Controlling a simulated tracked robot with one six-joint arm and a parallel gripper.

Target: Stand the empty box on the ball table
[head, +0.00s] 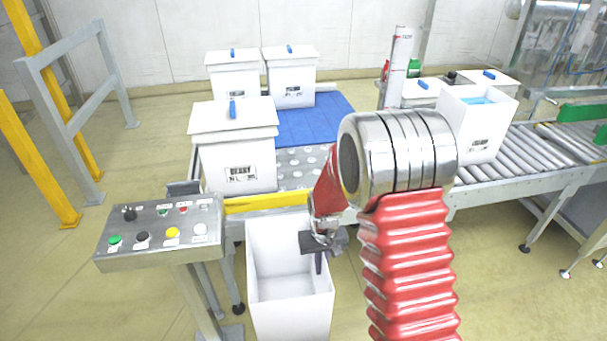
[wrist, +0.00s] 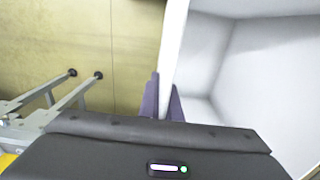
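The empty box (head: 290,318) is white, open-topped and upright in front of the ball table in the head view. Its inside looks bare, and its lower end is cut off by the picture edge. My gripper (head: 319,262) is at its right wall. In the wrist view the two fingers (wrist: 165,100) straddle the thin box wall (wrist: 172,50), one on each side, and look closed on it. The box interior (wrist: 265,70) fills the right side there. The ball table (head: 292,181) has a yellow front edge and lies just behind the box. My arm hides its right part.
A lidded white box (head: 238,160) stands on the ball table's left part. Two more lidded boxes stand behind, by the blue surface (head: 325,122). A button panel (head: 165,231) is close on the left. A roller conveyor (head: 530,148) with an open box (head: 478,128) is at right.

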